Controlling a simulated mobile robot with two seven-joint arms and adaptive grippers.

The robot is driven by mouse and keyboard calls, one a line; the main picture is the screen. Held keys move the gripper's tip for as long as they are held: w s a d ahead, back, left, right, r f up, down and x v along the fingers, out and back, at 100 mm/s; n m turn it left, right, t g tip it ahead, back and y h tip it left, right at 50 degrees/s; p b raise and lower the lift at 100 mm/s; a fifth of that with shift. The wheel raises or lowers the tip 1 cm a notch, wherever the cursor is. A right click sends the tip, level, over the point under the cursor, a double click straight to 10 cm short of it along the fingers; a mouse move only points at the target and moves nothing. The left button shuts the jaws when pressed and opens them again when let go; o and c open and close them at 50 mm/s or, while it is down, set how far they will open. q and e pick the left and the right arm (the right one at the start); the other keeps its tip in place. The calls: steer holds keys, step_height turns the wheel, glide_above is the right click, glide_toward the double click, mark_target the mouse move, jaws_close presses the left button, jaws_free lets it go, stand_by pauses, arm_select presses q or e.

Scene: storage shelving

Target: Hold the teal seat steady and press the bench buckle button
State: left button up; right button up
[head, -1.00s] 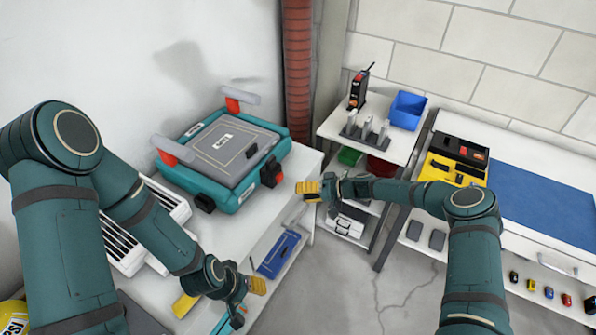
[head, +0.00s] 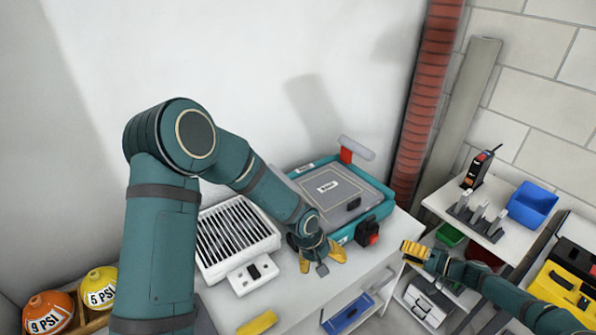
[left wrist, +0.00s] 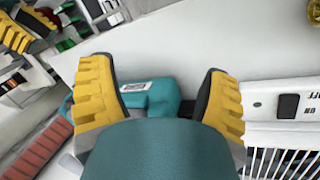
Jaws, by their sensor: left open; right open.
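The teal seat (head: 381,209), with a grey pad on top, sits on the white bench (head: 301,309) against the wall. A black buckle with a red button (head: 371,235) is at its front right corner. My left gripper (head: 321,257) is open and empty over the bench, just in front of the seat. In the left wrist view, a labelled teal edge of the seat (left wrist: 158,92) shows between the open fingers; I see no contact. My right gripper (head: 414,251) is open, to the right of the buckle and apart from it; its finger gap is hard to see.
A white grilled unit (head: 237,238) with a switch box (head: 253,273) stands left of my left gripper. Orange (head: 48,311) and yellow (head: 101,286) PSI-marked balls are at far left. A shelf unit (head: 440,203) with a blue bin (head: 532,204) is at right.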

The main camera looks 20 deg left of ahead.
arm_select(q)
steer(key=w+a+r+n+t+y, duration=0.1)
steer(key=w+a+r+n+y, duration=0.2)
steer(key=w+a+r, duration=0.5)
steer(key=w+a+r+n+t+y, duration=0.1)
steer(key=w+a+r+n+y, duration=0.3)
steer(key=r, duration=0.5)
steer(key=shift+h, duration=0.6)
steer(key=x, duration=0.4)
steer(key=w+x, duration=0.1)
steer(key=x, duration=0.8)
steer(key=shift+w, duration=0.35)
